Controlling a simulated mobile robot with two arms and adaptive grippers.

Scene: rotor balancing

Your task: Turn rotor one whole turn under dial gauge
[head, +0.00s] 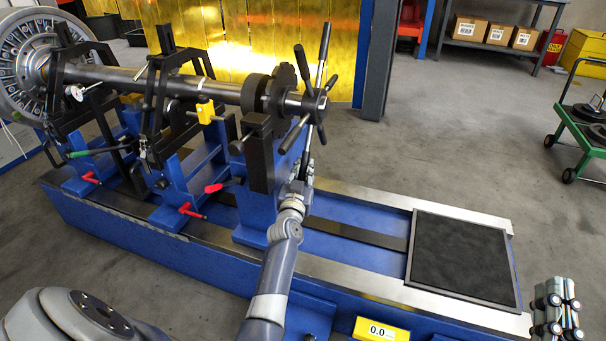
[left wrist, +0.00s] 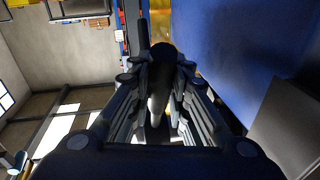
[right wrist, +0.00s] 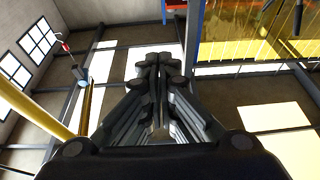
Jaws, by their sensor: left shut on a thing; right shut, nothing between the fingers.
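The rotor is a long grey shaft (head: 130,78) lying level across black-and-blue stands, with a bladed disc (head: 25,68) at its left end. A small round white dial gauge (head: 77,92) sits by the shaft near the disc; its needle is too small to read. A black hub with several spokes (head: 313,103) is at the shaft's right end. My left gripper (head: 305,170) is below the hub, shut on a dark spoke, which also shows between the fingers in the left wrist view (left wrist: 160,75). My right gripper (head: 557,308) is shut and empty at the lower right.
The blue machine bed (head: 350,233) carries a black mat (head: 460,255) at its right. A yellow display (head: 381,329) reads 0.0. Red-handled clamps (head: 190,210) stick out in front of the stands. A green cart (head: 583,130) stands at the right.

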